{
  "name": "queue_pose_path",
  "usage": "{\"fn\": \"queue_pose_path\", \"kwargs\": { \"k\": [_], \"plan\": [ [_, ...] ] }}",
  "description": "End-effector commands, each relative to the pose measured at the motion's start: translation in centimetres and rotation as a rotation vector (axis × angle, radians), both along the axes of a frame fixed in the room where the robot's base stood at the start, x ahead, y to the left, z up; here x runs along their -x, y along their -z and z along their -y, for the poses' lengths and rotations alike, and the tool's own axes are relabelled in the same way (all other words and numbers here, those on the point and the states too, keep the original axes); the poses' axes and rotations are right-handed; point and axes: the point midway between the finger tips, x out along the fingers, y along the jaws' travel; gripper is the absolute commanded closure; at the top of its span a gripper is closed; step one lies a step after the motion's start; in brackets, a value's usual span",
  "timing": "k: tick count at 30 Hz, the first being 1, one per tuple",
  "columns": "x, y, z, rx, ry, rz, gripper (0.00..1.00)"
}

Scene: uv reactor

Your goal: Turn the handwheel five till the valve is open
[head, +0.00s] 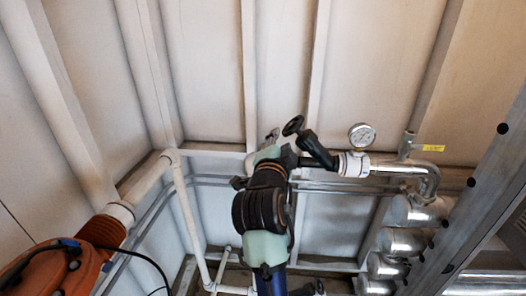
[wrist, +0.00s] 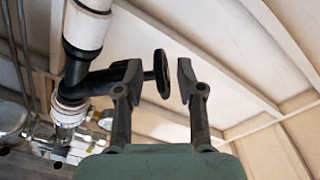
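The black handwheel (head: 293,125) sits on a black angled valve (head: 317,150) that joins a white pipe collar. In the wrist view the handwheel (wrist: 161,73) appears nearly edge-on, on a short stem from the black valve body (wrist: 88,82). My gripper (wrist: 158,80) is open, with one finger on each side of the handwheel in the picture. The right fingertip is close to the wheel's face with a small gap. The left fingertip overlaps the stem side of the valve. Whether a finger touches the wheel cannot be told. In the head view my arm partly hides the gripper.
A round pressure gauge (head: 362,136) stands right of the valve. Silver pipework (head: 400,215) and a yellow tag (head: 433,148) are further right. A white pipe (head: 190,225) and an orange-brown machine (head: 60,270) are at left. Ribbed wall panels lie behind.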

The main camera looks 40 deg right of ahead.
Motion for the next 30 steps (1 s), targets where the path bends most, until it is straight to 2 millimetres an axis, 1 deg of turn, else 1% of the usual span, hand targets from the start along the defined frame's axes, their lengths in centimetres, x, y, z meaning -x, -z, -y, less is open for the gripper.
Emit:
{"fn": "queue_pose_path", "kwargs": {
  "k": [5, 8, 12, 15, 18, 22, 28, 29, 30],
  "plan": [
    [-0.2, -0.4, 0.5, -0.003, 0.006, 0.009, 0.62],
    [-1.1, -0.4, 1.5, -0.002, 0.006, 0.006, 0.62],
    [-3.0, -0.3, 3.5, -0.004, 0.006, 0.005, 0.62],
    [-4.1, -0.3, 4.7, -0.004, 0.004, 0.006, 0.62],
    [-4.8, -0.3, 5.5, -0.003, 0.004, 0.005, 0.62],
    [-5.2, -0.2, 5.9, -0.004, 0.004, 0.006, 0.62],
    [-5.3, -0.2, 5.9, -0.004, 0.004, 0.006, 0.62],
    [-5.3, -0.2, 5.9, -0.004, 0.004, 0.006, 0.65],
    [-5.3, -0.2, 5.9, -0.004, 0.004, 0.006, 0.72]
  ]
}}
